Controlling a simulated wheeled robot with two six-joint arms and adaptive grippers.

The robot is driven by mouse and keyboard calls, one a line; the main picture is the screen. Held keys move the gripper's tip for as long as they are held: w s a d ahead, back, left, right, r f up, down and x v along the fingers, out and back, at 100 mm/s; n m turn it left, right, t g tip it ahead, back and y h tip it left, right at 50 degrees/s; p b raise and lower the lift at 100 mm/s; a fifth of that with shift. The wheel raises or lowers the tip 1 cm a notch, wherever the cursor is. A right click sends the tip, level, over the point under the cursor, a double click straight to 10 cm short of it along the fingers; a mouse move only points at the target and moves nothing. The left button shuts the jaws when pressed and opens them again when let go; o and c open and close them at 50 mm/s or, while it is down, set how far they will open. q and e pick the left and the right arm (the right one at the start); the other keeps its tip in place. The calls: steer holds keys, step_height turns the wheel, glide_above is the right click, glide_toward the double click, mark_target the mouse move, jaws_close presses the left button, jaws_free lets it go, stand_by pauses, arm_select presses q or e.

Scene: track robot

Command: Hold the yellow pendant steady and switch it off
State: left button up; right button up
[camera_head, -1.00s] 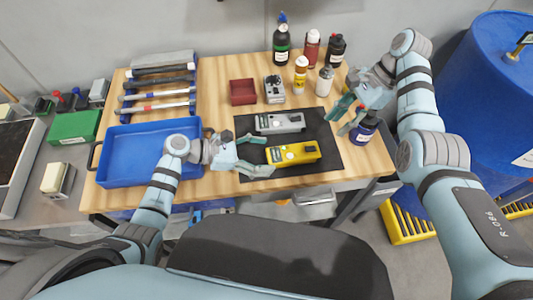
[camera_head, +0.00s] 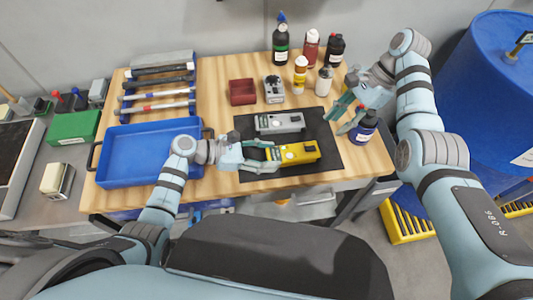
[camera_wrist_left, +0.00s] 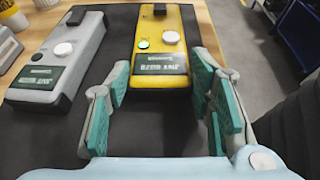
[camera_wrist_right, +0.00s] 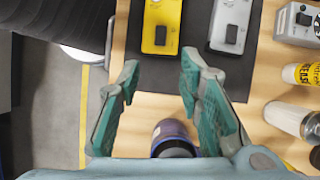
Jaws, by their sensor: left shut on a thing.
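The yellow pendant (camera_head: 299,153) lies flat on a dark mat (camera_head: 328,150). In the left wrist view, the yellow pendant (camera_wrist_left: 167,30) shows a display, a white round knob, a small green light and a black switch at its far end. My left gripper (camera_head: 272,156) is shut on its display end, one finger on each side. My right gripper (camera_head: 336,123) is open and empty, at the mat's right edge. In the right wrist view, the black switch end of the yellow pendant (camera_wrist_right: 160,25) lies ahead of the right fingers.
A grey pendant (camera_head: 280,122) lies parallel on the mat, behind the yellow one. A dark bottle with a purple-blue label (camera_head: 363,128) stands close beside my right gripper. Several bottles, a grey box (camera_head: 274,88) and a red bin (camera_head: 242,92) stand behind; a blue tray (camera_head: 120,180) is left.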

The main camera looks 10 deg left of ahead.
steer(key=c, duration=0.4)
steer(key=shift+a+f+n, duration=0.15)
steer(key=shift+a+n, duration=0.05)
steer(key=shift+n, duration=0.6)
steer(key=c, duration=0.3)
steer(key=n, duration=0.2)
steer(key=shift+a+f+n+t+y, duration=0.15)
steer(key=shift+a+n+t+y, duration=0.15)
steer(key=shift+y, duration=0.1)
jaws_close()
steer(key=n+t+y, duration=0.3)
steer(key=n+t, duration=0.1)
steer(key=n, duration=2)
glide_above(310, 149)
steer(key=shift+f, duration=2.65)
